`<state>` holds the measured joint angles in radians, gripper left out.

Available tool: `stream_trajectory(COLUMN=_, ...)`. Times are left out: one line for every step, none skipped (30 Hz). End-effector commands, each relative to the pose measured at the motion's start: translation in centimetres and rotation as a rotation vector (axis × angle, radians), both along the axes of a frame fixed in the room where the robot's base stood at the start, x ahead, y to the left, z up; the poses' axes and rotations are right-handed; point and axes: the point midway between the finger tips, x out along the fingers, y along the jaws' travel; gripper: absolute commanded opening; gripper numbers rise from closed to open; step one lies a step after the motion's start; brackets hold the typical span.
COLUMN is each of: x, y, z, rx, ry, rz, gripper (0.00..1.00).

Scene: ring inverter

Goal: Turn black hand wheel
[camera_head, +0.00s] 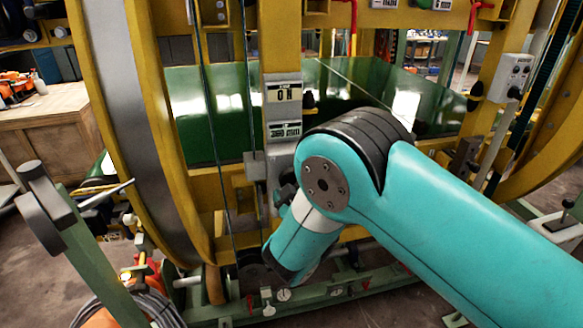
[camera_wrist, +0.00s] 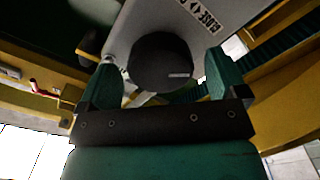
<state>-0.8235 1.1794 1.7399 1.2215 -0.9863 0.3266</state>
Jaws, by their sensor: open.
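The black hand wheel (camera_wrist: 160,60) shows in the wrist view as a dark round knob in front of a grey plate (camera_wrist: 205,15). The plate carries lettering that reads "CLOSE" with arrows. My gripper (camera_wrist: 163,78) is open, with one green finger at the left of the wheel and one at its right. The wheel appears between the fingers. I cannot tell whether either finger touches it or how deep it sits between them. In the head view my arm covers the area, and I cannot make out the wheel or the fingers clearly there.
The yellow ring frame (camera_head: 150,130) curves along the left. A yellow upright with a "0 H" and "360 mm" sign (camera_head: 284,108) stands behind my arm. A green surface (camera_head: 215,130) lies behind it. A grey control box (camera_head: 510,78) is at the right. A green post (camera_head: 85,255) stands front left.

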Motion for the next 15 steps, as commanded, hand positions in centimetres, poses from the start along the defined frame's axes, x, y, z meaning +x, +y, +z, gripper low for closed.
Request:
stream_trajectory(x=0.6, y=0.1, z=0.2, rx=0.001, ry=-0.001, rz=-0.002, gripper=0.91)
stream_trajectory(x=0.9, y=0.2, z=0.2, rx=0.001, ry=-0.001, rz=-0.002, gripper=0.91)
stream_trajectory(x=1.2, y=0.3, z=0.1, rx=0.001, ry=0.000, rz=-0.001, gripper=0.91)
stream_trajectory(x=1.4, y=0.4, z=0.1, rx=0.000, ry=0.000, rz=0.000, gripper=0.91)
stream_trajectory(x=1.5, y=0.4, z=0.1, rx=0.000, ry=0.000, rz=0.000, gripper=0.91)
stream_trajectory(x=1.6, y=0.5, z=0.1, rx=0.001, ry=0.000, rz=0.001, gripper=0.91)
stream_trajectory(x=1.7, y=0.5, z=0.0, rx=0.000, ry=-0.001, rz=0.001, gripper=0.91)
stream_trajectory(x=1.8, y=0.5, z=0.0, rx=-0.001, ry=-0.001, rz=0.001, gripper=0.91)
stream_trajectory(x=1.8, y=0.5, z=0.0, rx=-0.002, ry=0.000, rz=0.001, gripper=0.91)
stream_trajectory(x=1.8, y=0.5, z=0.0, rx=-0.002, ry=0.000, rz=0.001, gripper=0.91)
stream_trajectory(x=1.8, y=0.6, z=0.0, rx=-0.002, ry=0.000, rz=0.001, gripper=0.91)
stream_trajectory(x=1.8, y=0.6, z=0.0, rx=-0.002, ry=0.000, rz=0.001, gripper=0.91)
stream_trajectory(x=1.8, y=0.6, z=0.0, rx=-0.002, ry=0.000, rz=0.001, gripper=0.91)
stream_trajectory(x=1.8, y=0.6, z=0.0, rx=-0.002, ry=0.000, rz=0.001, gripper=0.91)
stream_trajectory(x=1.8, y=0.6, z=0.0, rx=-0.002, ry=0.000, rz=0.001, gripper=0.89)
